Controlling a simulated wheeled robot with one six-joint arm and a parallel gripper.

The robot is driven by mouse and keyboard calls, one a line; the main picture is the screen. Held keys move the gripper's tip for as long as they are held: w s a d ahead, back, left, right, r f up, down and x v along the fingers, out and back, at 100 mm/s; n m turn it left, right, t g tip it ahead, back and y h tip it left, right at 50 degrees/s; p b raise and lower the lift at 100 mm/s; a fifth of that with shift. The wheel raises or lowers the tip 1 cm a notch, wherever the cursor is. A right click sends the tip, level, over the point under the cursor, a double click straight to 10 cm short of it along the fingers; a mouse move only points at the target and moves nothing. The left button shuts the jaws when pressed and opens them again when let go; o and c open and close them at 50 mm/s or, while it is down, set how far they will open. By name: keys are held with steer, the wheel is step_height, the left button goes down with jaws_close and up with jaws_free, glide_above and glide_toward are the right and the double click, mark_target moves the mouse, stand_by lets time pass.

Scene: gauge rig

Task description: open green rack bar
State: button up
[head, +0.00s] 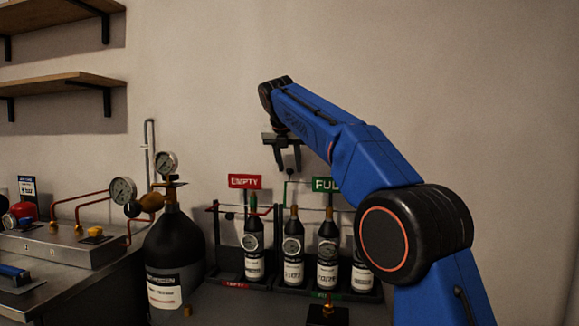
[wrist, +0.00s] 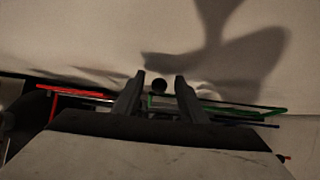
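The rack (head: 213,245) stands against the wall and holds several dark bottles (head: 327,250). Its green bar (head: 286,194) shows as a thin green frame by the FULL sign (head: 326,184), higher in the picture than the red bar. It also shows in the wrist view (wrist: 235,107), running right from between my fingers. A round black knob (head: 290,172) is at the green bar's upper left; in the wrist view the knob (wrist: 159,87) lies between the fingertips with gaps on both sides. My gripper (head: 289,167) points down, open, just above the bar. Contact cannot be told.
The red bar (wrist: 72,91) is on the rack's left half, under the EMPTY sign (head: 245,181). A large black cylinder (head: 173,255) with a gauge (head: 166,163) stands left of the rack. A steel panel with gauges is farther left.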

steer(key=v, duration=1.1)
steer(key=shift+r, duration=0.25)
steer(key=shift+s, duration=0.2)
